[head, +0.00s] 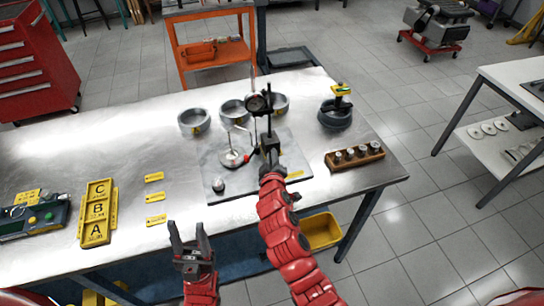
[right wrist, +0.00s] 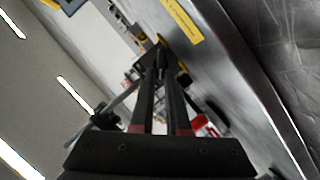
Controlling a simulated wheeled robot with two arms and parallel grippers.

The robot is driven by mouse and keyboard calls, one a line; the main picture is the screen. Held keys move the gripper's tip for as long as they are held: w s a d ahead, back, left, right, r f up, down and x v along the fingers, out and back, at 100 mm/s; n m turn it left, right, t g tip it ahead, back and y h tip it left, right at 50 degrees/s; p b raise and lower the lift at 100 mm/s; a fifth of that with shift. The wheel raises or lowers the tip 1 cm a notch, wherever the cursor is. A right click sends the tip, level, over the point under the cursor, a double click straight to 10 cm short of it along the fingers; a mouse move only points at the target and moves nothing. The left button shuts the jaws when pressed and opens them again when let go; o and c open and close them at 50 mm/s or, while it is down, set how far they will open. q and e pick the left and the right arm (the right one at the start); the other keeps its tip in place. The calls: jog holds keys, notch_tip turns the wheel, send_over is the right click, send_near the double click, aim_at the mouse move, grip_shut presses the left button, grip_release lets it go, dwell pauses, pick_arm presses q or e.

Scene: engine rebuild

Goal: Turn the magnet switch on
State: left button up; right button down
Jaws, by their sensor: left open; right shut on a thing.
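The dial gauge stand has a round dial (head: 258,103) on a thin upright post above the grey plate (head: 222,182). Its dark base is largely hidden behind my right gripper (head: 269,160). In the right wrist view, my right gripper (right wrist: 161,72) is shut on a small dark part of the stand. I cannot make out the magnet switch clearly or tell its position. My left gripper (head: 188,240) is open and empty near the table's front edge, left of the plate.
Several grey rings (head: 195,121) stand behind the plate. A dark ring-shaped part (head: 335,117) and a wooden block with several metal pieces (head: 355,157) are to its right. A yellow A-B-C tray (head: 96,213) lies left. The metal table (head: 130,130) is clear at back left.

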jog(key=shift+d+r, duration=0.1)
jog(key=shift+d+r+m, duration=0.1)
jog(key=shift+m, duration=0.5)
jog(key=shift+w+d+m+g+y+p, duration=0.15)
jog(key=shift+m+g+y+p, duration=0.15)
jog(key=shift+m+y+p, duration=0.15)
jog(key=shift+d+m+g+y+b, duration=0.15)
jog(key=shift+m+g+y+b, duration=0.25)
jog(key=shift+m, duration=0.35)
jog(key=shift+w+d+m+y+b, duration=0.15)
jog(key=shift+m+y+b, duration=0.2)
jog(key=shift+m+b, duration=0.2)
jog(key=m+y+b, duration=0.1)
jog(key=b, duration=0.1)
jog(key=d+m+y+b, duration=0.1)
jog(key=m+b, duration=0.1)
jog(key=b, duration=0.1)
jog(key=m+g+y+b, duration=0.1)
jog(key=m+b, duration=0.1)
jog(key=b, duration=0.1)
jog(key=shift+w+d+f+m+y, duration=0.15)
jog(key=shift+d+f+m+y, duration=0.1)
jog(key=shift+y, duration=0.15)
jog(key=shift+d+m+y+b, duration=0.1)
jog(key=shift+m+y+b, duration=0.6)
jog(key=shift+m+b, duration=0.65)
